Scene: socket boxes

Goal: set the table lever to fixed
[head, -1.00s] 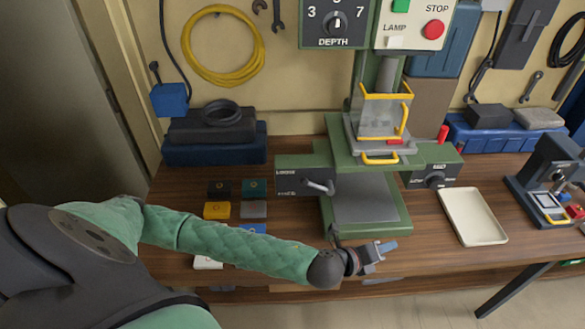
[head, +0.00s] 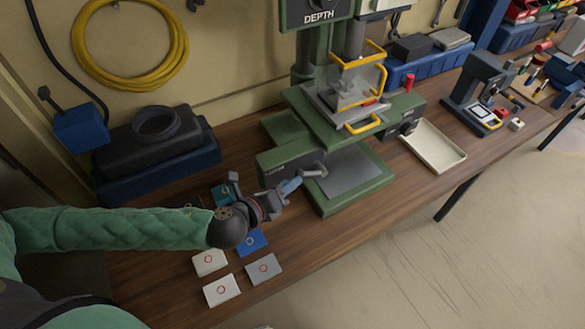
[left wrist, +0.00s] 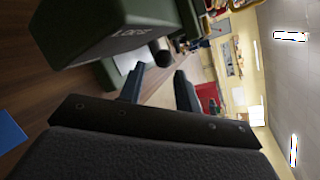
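The box (left wrist: 95,35) fills the upper left there, and a dark rounded knob (left wrist: 160,50), seemingly the lever's end, shows beyond the fingertips. My right gripper is out of view.
Several coloured tiles, among them a blue one (head: 251,242) and a grey one (head: 264,269), lie below my left arm. The press table (head: 352,172) is bare. A cream tray (head: 433,146) lies right of the press. The table's front edge is clear.

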